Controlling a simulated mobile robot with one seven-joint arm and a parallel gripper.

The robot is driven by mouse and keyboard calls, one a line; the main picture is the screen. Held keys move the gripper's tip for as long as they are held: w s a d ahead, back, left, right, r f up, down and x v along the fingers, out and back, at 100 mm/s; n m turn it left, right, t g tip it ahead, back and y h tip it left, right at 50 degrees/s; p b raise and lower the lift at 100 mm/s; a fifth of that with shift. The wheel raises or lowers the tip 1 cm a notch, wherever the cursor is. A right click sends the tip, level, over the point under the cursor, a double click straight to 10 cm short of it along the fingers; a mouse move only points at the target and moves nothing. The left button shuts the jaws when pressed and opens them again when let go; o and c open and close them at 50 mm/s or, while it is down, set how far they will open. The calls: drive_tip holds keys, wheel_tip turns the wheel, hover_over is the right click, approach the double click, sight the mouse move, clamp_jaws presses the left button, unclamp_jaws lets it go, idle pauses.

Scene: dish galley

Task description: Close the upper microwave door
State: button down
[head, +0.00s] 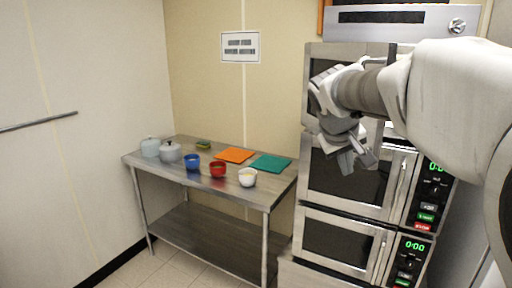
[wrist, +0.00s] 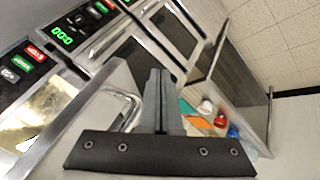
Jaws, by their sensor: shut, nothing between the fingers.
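The upper microwave has a steel-framed door (head: 312,90) with a dark window, largely hidden behind my arm in the head view. In the wrist view the door (wrist: 93,100) stands out from the body as a pale slab with a bar handle, and a yellowish lit area shows beside it. It looks open; how far is unclear. My gripper (head: 358,160) hangs in front of the microwave stack, pointing down. Its fingers (wrist: 160,75) are together and empty, close to the door's handle side in the wrist view. I cannot tell whether they touch it.
Two more microwaves, a middle one (head: 345,172) and a lower one (head: 335,238), sit below with doors shut. A steel table (head: 200,190) stands left with pots, bowls and coloured boards. A steel unit (head: 400,22) is on top. Floor in front of the table is clear.

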drive_tip(key=shift+w+d+p, duration=0.15)
drive_tip(key=shift+d+p, duration=0.05)
drive_tip(key=shift+d, duration=0.8)
drive_tip(key=shift+w+d+p, duration=0.15)
drive_tip(key=shift+d+p, duration=0.05)
drive_tip(key=shift+d, duration=0.75)
drive_tip(key=shift+d, duration=0.15)
